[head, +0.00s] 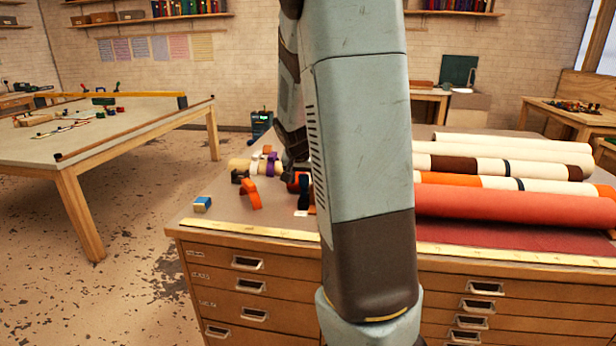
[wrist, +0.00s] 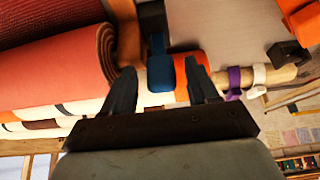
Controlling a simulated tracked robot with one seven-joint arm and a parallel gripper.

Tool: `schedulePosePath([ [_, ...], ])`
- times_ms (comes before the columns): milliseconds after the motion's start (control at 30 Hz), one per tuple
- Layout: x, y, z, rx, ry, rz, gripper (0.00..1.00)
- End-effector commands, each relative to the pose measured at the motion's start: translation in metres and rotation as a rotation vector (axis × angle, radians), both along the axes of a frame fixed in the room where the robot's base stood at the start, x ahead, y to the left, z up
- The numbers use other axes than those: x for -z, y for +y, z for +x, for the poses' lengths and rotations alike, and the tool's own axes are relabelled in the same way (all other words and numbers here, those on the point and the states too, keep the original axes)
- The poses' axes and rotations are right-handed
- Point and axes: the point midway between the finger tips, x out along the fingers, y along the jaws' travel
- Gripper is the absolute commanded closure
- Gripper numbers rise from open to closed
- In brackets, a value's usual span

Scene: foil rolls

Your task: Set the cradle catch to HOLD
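In the wrist view, a blue lever-like part (wrist: 160,72) with a narrow stem shows between my gripper's fingers. It may be the cradle catch, but I see no HOLD marking. My gripper (wrist: 160,64) is open, with one dark finger on each side of the blue part and visible gaps beside it. I cannot tell how deep the blue part sits between the fingers. A brown upright (wrist: 127,32) stands next to it, by the end of the red roll (wrist: 60,70). In the head view, my arm hides most of the gripper and the catch area.
Pale and banded rolls (head: 510,165) lie on the drawer cabinet (head: 260,238) to the right. An orange bracket (head: 250,194) and a small blue block (head: 202,204) lie at left, with bare top between. Another table (head: 100,135) stands further left.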

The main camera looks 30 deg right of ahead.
Motion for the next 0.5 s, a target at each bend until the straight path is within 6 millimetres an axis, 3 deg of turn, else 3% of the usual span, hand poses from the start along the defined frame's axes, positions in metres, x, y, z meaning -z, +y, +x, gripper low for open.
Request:
schedulePosePath([
  [267,-0.002,0.0,0.001,-0.001,-0.004,0.0,0.4],
  [500,-0.02,0.007,-0.005,-0.003,-0.008,0.0,0.4],
])
